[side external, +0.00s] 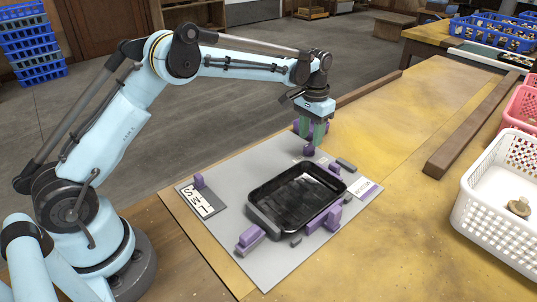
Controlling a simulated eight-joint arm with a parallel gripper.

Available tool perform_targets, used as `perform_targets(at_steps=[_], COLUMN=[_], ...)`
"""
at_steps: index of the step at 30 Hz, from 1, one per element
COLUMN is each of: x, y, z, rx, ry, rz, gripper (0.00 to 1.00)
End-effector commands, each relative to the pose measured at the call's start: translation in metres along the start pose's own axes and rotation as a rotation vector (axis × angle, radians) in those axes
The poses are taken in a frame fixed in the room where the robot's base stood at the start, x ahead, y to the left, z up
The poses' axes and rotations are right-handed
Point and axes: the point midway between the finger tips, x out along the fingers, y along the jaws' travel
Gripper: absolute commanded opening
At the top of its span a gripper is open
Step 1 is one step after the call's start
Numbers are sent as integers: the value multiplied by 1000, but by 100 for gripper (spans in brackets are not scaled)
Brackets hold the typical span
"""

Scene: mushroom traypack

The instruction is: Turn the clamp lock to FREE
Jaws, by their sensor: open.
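My gripper (312,138) points down with green fingers, open, at the far corner of a grey fixture plate (275,272). A purple knob-like part (309,151) is just below the fingertips, and more purple shows behind the fingers. I cannot tell if the fingers touch it, nor if it is the clamp lock. A black tray (260,217) lies on the plate with purple and grey blocks (325,218) along its near side. A small purple peg (198,181) stands by a dark label plate (186,193). A white and purple label (365,189) is at the right; no FREE marking is readable.
A white basket (490,225) holding a mushroom (519,207) stands at the right, with a pink basket (520,108) behind it. A brown wooden bar (470,127) lies on the yellow table (390,255). The table between plate and white basket is clear.

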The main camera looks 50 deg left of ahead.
Motion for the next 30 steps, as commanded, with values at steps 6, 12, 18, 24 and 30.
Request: perform_targets(at_steps=[6, 12, 18, 24, 30], x=[-47, -80, -96, -99, -99], y=[0, 0, 0, 0, 0], z=[0, 0, 0, 0, 0], rx=[0, 1, 1, 1, 1], ry=[0, 1, 1, 1, 1], rz=[0, 0, 0, 0, 0], gripper=[40, 40, 40, 40, 40])
